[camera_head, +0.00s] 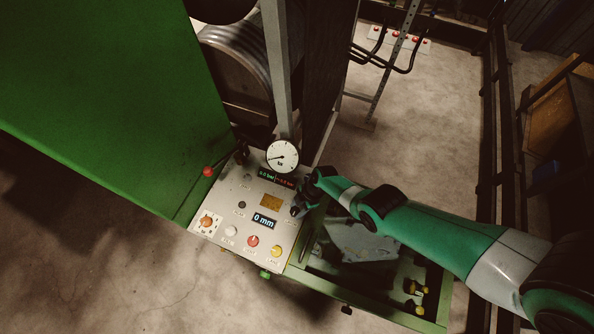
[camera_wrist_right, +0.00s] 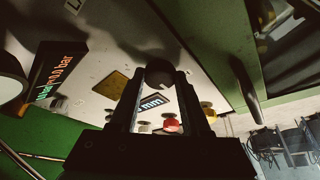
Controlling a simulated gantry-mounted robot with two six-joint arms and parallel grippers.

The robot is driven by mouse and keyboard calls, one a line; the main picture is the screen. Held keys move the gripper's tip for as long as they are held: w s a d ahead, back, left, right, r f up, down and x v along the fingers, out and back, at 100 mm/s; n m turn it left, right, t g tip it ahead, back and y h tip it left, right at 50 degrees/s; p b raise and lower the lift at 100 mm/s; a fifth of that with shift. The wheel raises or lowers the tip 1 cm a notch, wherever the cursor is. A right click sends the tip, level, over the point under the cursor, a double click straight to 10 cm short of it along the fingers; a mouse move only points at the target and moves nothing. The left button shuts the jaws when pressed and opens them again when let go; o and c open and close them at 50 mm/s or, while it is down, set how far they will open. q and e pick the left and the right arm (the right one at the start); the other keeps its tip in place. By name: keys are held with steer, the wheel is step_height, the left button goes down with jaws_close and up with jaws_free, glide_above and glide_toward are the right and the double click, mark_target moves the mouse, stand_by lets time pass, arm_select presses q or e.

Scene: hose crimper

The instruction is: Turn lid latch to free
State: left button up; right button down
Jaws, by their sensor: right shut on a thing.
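The control panel (camera_head: 232,191) is a pale sloping plate on the green machine. My right gripper (camera_head: 299,206) is at the panel's right edge, pointing down at it. In the right wrist view its two fingers (camera_wrist_right: 160,92) are closed on a dark round knob (camera_wrist_right: 160,72), which appears to be the lid latch. The head view mostly hides this knob behind the gripper, and I cannot tell its turn position. My left gripper is not in view.
A round gauge (camera_head: 282,156) stands behind the panel display. A 0 mm display (camera_head: 264,220), a red button (camera_head: 253,241), a yellow button (camera_head: 277,251) and an orange rotary switch (camera_head: 207,221) sit on the panel. A green frame (camera_head: 375,308) lies right of it.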

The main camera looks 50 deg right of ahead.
stand_by(0.4)
steer(key=shift+c, duration=1.8)
jaws_free()
